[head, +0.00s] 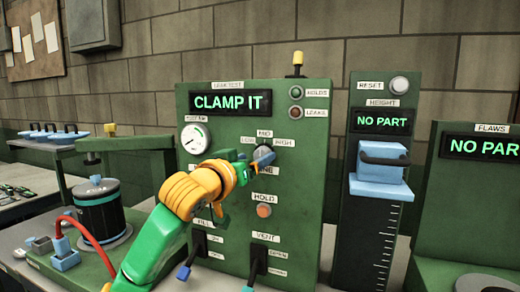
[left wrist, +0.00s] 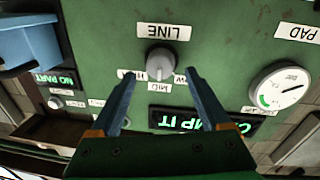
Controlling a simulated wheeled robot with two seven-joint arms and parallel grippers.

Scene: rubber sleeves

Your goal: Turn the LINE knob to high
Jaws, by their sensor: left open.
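The LINE knob (left wrist: 160,62) is a round grey knob on the green panel (head: 315,185), under its LINE label in the left wrist view, which sees the panel upside down. The MID label is below it there; the HIGH and LOW labels are partly covered by my fingers. I cannot clearly tell which label the pointer faces. My left gripper (head: 251,163) is open, and it also shows in the left wrist view (left wrist: 160,76). Its blue fingers appear on either side of the knob with gaps, not gripping it. In the head view the gripper partly hides the knob. My right gripper is not in view.
The panel display (head: 232,102) reads CLAMP IT. A dial gauge (head: 195,139) is left of the knob, and an orange HOLD button (head: 264,210) is below. FILL and VENT levers (head: 257,262) stick out lower down. A height gauge (head: 378,185) stands to the right.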

